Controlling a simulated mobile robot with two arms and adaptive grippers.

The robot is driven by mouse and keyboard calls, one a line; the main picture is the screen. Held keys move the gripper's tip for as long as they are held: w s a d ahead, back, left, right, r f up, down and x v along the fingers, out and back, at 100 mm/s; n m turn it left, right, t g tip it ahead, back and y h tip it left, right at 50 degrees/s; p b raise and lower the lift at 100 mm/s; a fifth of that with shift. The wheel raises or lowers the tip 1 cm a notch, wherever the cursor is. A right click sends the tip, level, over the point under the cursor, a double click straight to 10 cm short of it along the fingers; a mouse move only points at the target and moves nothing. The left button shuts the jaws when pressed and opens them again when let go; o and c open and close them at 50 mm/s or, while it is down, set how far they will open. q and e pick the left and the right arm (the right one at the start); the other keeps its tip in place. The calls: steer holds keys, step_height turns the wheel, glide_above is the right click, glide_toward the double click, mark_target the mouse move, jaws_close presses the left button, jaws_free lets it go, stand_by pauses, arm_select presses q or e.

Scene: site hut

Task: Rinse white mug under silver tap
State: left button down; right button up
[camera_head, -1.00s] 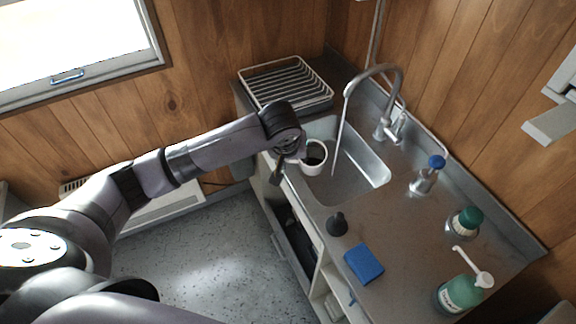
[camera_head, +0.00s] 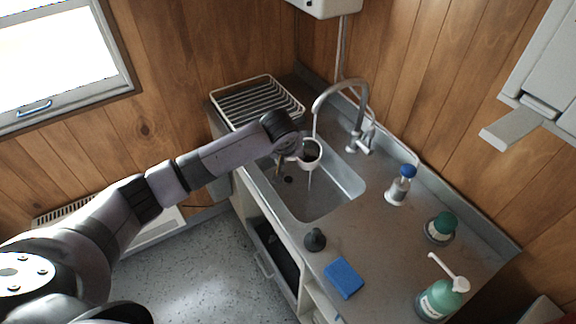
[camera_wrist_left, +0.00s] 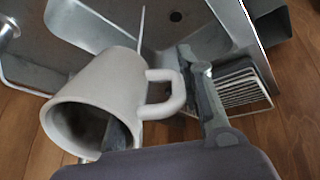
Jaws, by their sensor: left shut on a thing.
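The white mug (camera_head: 312,161), with a dark patch inside, is held over the sink below the spout of the silver tap (camera_head: 359,118). A thin water stream runs from the spout to the mug, and water also shows below the mug. My left gripper (camera_head: 290,157) is at the mug's left side, shut on it. In the left wrist view the mug (camera_wrist_left: 106,84) has its mouth toward the lower left, and one finger is beside its handle (camera_wrist_left: 168,93); part of the grip is hidden. My right gripper is in neither view.
The steel sink (camera_head: 345,178) lies under the mug. A wire dish rack (camera_head: 258,101) stands behind it to the left. On the counter are a dark plunger-like object (camera_head: 315,240), a blue sponge (camera_head: 344,278), a blue-capped bottle (camera_head: 399,186), a green-capped jar (camera_head: 440,229) and a pump bottle (camera_head: 440,299).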

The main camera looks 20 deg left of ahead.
arm_select(q)
steer(key=w+a+f+b, duration=0.1)
steer(key=w+b, duration=0.5)
steer(key=w, duration=0.2)
steer(key=shift+w+f, duration=0.3)
steer(key=shift+w, duration=0.05)
stand_by(0.5)
steer(key=shift+d, duration=0.15)
steer(key=shift+d+p, duration=0.4)
steer(key=shift+d, duration=0.05)
steer(key=shift+a, duration=0.1)
steer(key=shift+a+p, duration=0.5)
steer(key=shift+p, duration=0.05)
